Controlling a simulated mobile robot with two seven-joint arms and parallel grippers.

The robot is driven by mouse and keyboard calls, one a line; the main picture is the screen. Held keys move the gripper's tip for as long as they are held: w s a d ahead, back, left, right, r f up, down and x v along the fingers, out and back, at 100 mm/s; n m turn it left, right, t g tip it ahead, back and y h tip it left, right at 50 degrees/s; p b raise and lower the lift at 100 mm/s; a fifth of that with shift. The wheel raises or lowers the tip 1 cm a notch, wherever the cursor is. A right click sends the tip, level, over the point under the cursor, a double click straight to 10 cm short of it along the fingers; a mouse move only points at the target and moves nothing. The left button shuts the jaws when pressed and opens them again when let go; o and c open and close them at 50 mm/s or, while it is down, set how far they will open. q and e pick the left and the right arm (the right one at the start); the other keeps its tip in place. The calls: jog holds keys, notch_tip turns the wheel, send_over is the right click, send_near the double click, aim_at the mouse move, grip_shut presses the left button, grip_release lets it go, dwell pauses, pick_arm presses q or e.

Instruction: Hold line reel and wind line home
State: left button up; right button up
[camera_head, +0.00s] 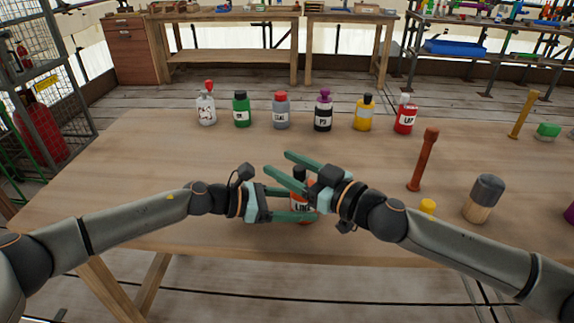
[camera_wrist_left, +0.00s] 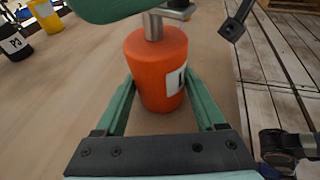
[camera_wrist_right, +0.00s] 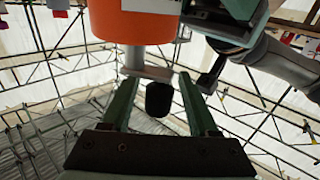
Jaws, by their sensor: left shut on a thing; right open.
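The orange line reel (camera_head: 303,213) stands upright near the front of the table, with a white label on its side. My left gripper (camera_head: 312,203) is shut on its body, one finger on each side; the left wrist view shows the orange reel (camera_wrist_left: 160,75) with a grey shaft on top. A dark crank knob (camera_head: 299,173) shows above the reel. My right gripper (camera_head: 277,162) is open around this knob. In the right wrist view the dark knob (camera_wrist_right: 159,99) hangs from a grey crank arm between the fingers, with gaps on both sides.
A row of several labelled bottles, including a grey one (camera_head: 281,112), stands farther back. To the right are a rust-coloured post (camera_head: 423,160), a wood-and-grey cylinder (camera_head: 483,199) and a small yellow piece (camera_head: 428,206).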

jog(key=shift+s, duration=0.1)
grip_shut()
dwell(0.3)
jog(key=shift+a+t, duration=0.15)
jog(key=shift+t, duration=0.15)
jog(key=shift+w+d+r+m+t+h, duration=0.15)
jog(key=shift+w+m+t+h, duration=0.25)
jog(key=shift+m+t+h, duration=1.05)
jog(key=shift+w+d+f+m+t+h, duration=0.1)
jog(key=shift+w+m+t+h, duration=0.25)
jog(key=shift+m+t+h, duration=1.1)
jog(key=shift+w+d+r+m+t+h, duration=0.15)
jog(key=shift+w+m+t+h, duration=0.2)
jog(key=shift+m+h, duration=1.2)
jog(key=shift+w+f+n+h, duration=0.1)
jog(key=shift+n+h, duration=0.35)
jog(key=shift+h, duration=0.2)
